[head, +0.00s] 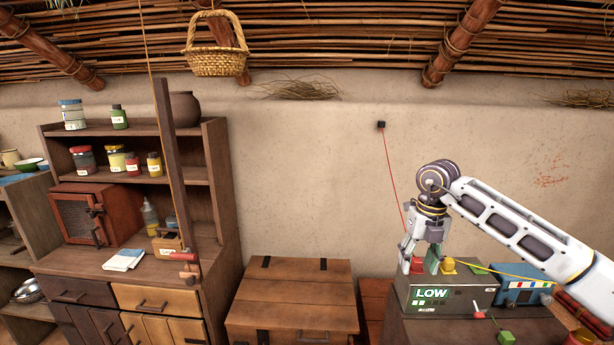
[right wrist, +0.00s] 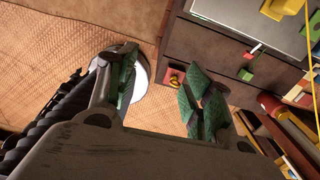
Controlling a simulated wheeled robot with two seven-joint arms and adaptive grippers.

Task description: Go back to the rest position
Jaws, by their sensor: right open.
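My right gripper (head: 419,262) comes in from the right on a white arm. In the head view it points down at the grey box with the "LOW" display (head: 432,295), in front of or over its left part; I cannot tell whether they touch. Woven floor matting (right wrist: 60,30) shows beyond the fingers. My left gripper is in neither view.
A yellow knob (head: 448,265) and a blue box (head: 522,291) are close by the right gripper. A wooden chest (head: 290,305) stands in the middle and a shelf unit (head: 215,180) at left. A basket (head: 217,62) hangs above. A dark drawer cabinet (right wrist: 215,50) borders the matting.

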